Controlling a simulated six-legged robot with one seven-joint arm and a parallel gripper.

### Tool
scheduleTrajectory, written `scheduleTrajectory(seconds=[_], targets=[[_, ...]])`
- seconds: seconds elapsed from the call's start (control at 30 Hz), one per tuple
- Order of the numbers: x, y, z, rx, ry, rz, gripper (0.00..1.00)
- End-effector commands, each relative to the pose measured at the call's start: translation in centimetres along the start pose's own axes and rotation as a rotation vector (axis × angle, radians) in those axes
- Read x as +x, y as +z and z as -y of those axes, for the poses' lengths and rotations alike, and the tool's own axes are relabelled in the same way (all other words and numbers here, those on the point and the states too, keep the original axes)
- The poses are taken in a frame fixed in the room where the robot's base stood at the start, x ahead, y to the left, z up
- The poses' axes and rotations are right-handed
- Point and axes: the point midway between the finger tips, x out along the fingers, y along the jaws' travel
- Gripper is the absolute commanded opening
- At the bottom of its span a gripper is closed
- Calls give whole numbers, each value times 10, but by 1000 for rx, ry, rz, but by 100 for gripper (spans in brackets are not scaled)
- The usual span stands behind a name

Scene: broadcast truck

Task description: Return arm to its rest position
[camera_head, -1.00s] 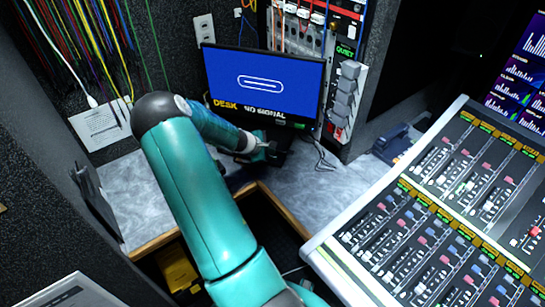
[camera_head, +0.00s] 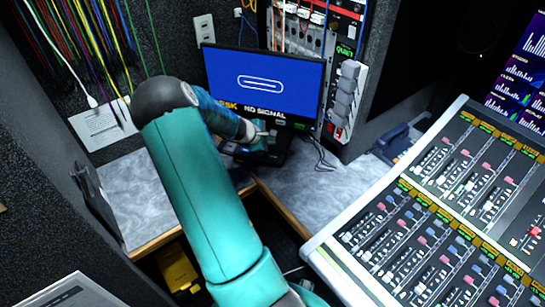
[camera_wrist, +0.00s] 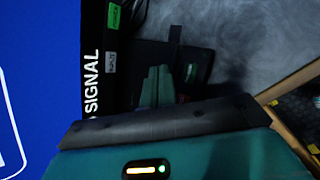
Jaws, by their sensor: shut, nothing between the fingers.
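My teal arm reaches up from the bottom of the head view, over the front edge of the desk (camera_head: 150,205). My gripper (camera_head: 268,146) is in front of the lower edge of the monitor (camera_head: 264,82), which shows a blue "NO SIGNAL" screen. In the wrist view my gripper's fingers (camera_wrist: 158,86) are together with nothing held between them. The monitor (camera_wrist: 92,50) stands close on the left there. I cannot tell whether the gripper touches the monitor's dark base, which is partly hidden.
A large mixing console (camera_head: 440,220) fills the right side. A blue-grey device (camera_head: 392,143) sits on the desk behind it. A dark panel (camera_head: 97,203) stands at the left desk edge. A yellow object (camera_head: 177,267) is below the desk. Cables hang on the left wall.

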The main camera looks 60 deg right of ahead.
Motion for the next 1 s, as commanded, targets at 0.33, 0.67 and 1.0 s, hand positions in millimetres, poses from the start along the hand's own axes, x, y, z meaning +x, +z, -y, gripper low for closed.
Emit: scheduleTrajectory(seconds=[0.33, 0.67, 1.0], targets=[[0, 0, 0, 0, 0, 0, 0], [0, 0, 0, 0, 0, 0, 0], [-66, -18, -6, 136, -12, -89, 0]])
